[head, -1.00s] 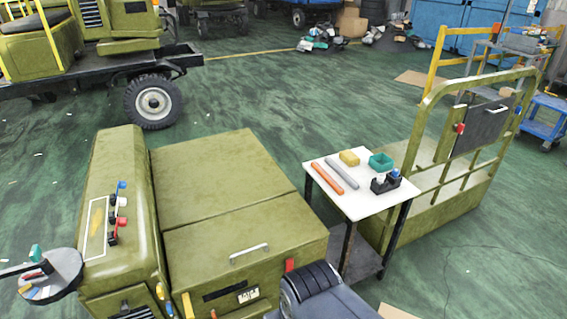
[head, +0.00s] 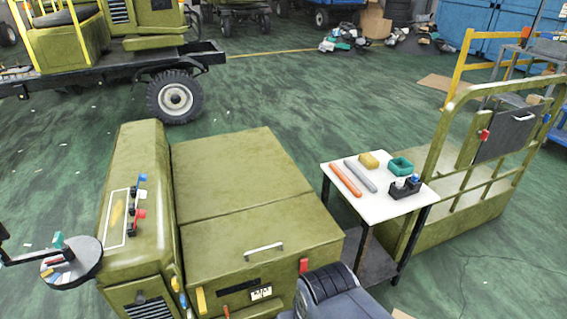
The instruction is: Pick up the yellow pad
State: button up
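The yellow pad (head: 369,160) is a small block at the back edge of a small white-topped table (head: 378,212). It lies beside a green open box (head: 400,167) and just behind the far end of a grey bar. No gripper shows in the head view. A dark grey ribbed part at the bottom centre may be mine, but I cannot be sure.
An orange bar (head: 345,180), a grey bar (head: 360,175) and a black holder (head: 405,188) share the tabletop. A large olive machine (head: 250,200) stands left of the table. An olive railed cart (head: 455,205) stands close on the right. Green floor is open behind.

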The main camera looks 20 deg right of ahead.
aim_at(367, 161)
jog(key=i+l, duration=0.15)
jog(key=l, duration=0.25)
jog(key=i+l, duration=0.1)
jog(key=l, duration=0.3)
jog(key=i+l, duration=0.15)
jog(key=l, duration=0.2)
jog(key=i+l, duration=0.15)
jog(key=l, duration=0.25)
jog(key=i+l, duration=0.15)
jog(key=l, duration=0.25)
jog(key=i+l, duration=0.1)
jog(key=l, duration=0.3)
jog(key=i+l, duration=0.15)
jog(key=l, duration=0.25)
